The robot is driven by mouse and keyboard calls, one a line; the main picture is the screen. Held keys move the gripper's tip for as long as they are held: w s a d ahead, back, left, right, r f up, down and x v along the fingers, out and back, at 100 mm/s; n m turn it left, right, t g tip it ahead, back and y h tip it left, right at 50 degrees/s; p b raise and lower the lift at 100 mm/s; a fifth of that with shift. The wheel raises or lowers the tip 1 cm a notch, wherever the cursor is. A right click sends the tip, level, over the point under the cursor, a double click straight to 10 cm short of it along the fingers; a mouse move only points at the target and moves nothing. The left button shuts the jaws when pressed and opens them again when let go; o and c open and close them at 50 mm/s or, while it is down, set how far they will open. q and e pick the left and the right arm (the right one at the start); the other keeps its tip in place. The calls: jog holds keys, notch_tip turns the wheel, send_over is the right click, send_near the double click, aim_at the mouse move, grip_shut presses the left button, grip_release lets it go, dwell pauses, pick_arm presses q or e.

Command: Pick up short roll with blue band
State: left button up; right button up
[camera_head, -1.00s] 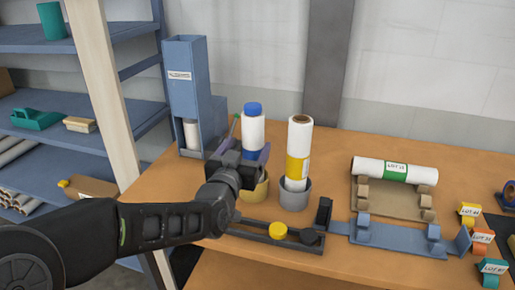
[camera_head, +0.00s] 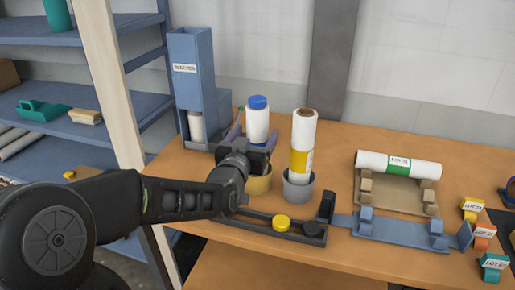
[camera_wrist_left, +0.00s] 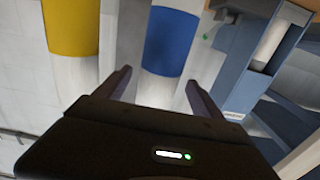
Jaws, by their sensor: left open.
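My left gripper (camera_head: 255,136) is open, in front of the roll. In the left wrist view my left gripper (camera_wrist_left: 157,80) has one finger on each side of the white part; contact cannot be told. The gripper body hides the roll's lower part in the head view. My right gripper is not in view.
A taller yellow-banded roll (camera_head: 303,140) stands close to the right in a grey cup (camera_head: 298,190). A blue dispenser (camera_head: 196,75) stands behind to the left. A green-banded roll (camera_head: 370,162) lies on a cradle at right. A bar with a yellow knob (camera_head: 282,222) lies in front.

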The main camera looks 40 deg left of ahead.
pick_arm(q)
jog(key=x, duration=0.2)
jog(key=p+x, duration=0.1)
jog(key=x, duration=0.1)
jog(key=shift+w+f, duration=0.2)
jog(key=shift+w, duration=0.2)
jog(key=shift+c, duration=0.6)
grip_shut()
dwell(0.4)
jog(key=shift+r, duration=0.15)
notch_tip(320, 180, up, 10)
jog(key=shift+f, duration=0.1)
dwell(0.7)
